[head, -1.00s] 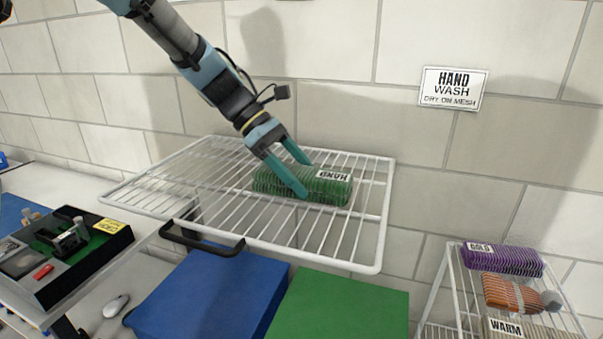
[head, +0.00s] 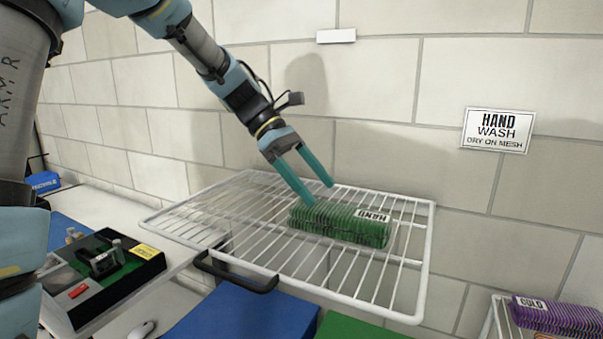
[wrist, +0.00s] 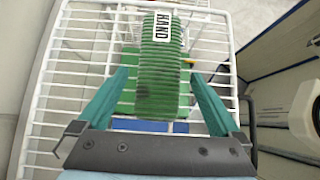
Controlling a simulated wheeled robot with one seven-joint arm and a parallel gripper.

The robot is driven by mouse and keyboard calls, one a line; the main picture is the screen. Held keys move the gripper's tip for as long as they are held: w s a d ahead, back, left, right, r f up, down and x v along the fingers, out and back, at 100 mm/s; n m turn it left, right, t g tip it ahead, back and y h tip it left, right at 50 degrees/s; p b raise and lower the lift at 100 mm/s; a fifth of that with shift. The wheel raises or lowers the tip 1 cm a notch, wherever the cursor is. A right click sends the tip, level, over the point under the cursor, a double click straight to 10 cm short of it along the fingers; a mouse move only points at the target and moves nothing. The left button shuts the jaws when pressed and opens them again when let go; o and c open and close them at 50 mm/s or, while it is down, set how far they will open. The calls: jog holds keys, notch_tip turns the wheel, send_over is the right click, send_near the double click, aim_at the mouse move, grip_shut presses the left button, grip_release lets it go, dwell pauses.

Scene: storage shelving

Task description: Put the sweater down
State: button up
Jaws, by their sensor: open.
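The green folded sweater (head: 340,223), with a white HAND label, lies flat on the white wire mesh rack (head: 180,217).
A wall sign (head: 497,130) reads HAND WASH, DRY ON MESH. A black handle (head: 235,273) sits at the rack's front edge. Blue (head: 245,315) and green (head: 355,328) surfaces lie below. A purple folded item (head: 555,314) is at lower right. The rack's left part is bare.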

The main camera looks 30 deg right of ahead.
jog(key=shift+v, duration=2.2)
jog(key=shift+r, duration=0.1)
